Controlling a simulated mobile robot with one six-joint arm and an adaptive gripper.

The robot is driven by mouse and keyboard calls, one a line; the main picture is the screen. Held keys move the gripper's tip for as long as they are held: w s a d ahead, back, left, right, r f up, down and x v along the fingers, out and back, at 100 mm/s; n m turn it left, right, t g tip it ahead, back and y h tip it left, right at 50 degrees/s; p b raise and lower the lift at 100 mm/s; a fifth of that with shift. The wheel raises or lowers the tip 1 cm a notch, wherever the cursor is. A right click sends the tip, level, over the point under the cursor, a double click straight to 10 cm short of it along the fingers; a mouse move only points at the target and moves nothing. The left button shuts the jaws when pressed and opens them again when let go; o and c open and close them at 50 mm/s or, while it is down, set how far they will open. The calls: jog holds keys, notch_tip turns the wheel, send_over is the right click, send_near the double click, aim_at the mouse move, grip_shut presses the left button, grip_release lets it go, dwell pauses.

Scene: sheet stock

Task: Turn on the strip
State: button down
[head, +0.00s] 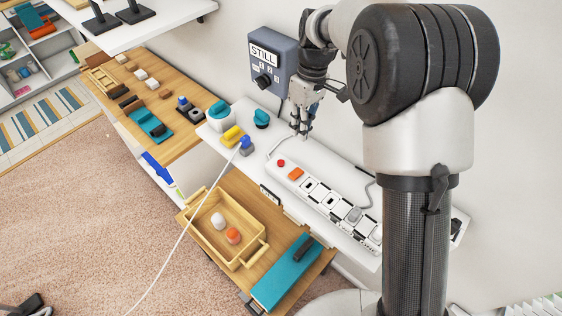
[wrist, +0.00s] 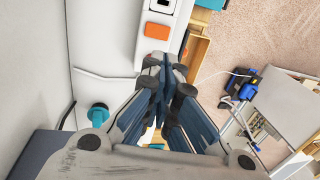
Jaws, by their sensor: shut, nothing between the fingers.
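The white power strip (head: 325,200) lies on a white shelf along the wall. At its far end are a round red button (head: 281,162) and an orange rocker switch (head: 296,174), with a row of sockets running toward the lower right. My gripper (head: 302,132) is shut and empty, above the shelf just beyond the strip's far end, apart from the switch. In the wrist view the strip (wrist: 142,55) and its orange switch (wrist: 158,31) show above the fingertips (wrist: 166,64). The fingers hide part of the strip's end. I cannot tell whether the switch is on.
A grey wall box (head: 272,62) marked STILL, with a black knob, is close to my gripper. A teal-topped jar (head: 219,113), a yellow block (head: 232,136) and a blue plug (head: 246,145) with a white cord stand left of the strip. A wooden tray (head: 208,238) is below.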

aim_at(291, 173)
jog(key=shift+r, duration=0.15)
jog(key=f, duration=0.4)
jog(key=s+a+f+b, duration=0.1)
jog(key=f, duration=0.4)
jog(key=s+f+b, duration=0.1)
jog(key=f, duration=0.4)
jog(key=shift+a, duration=0.25)
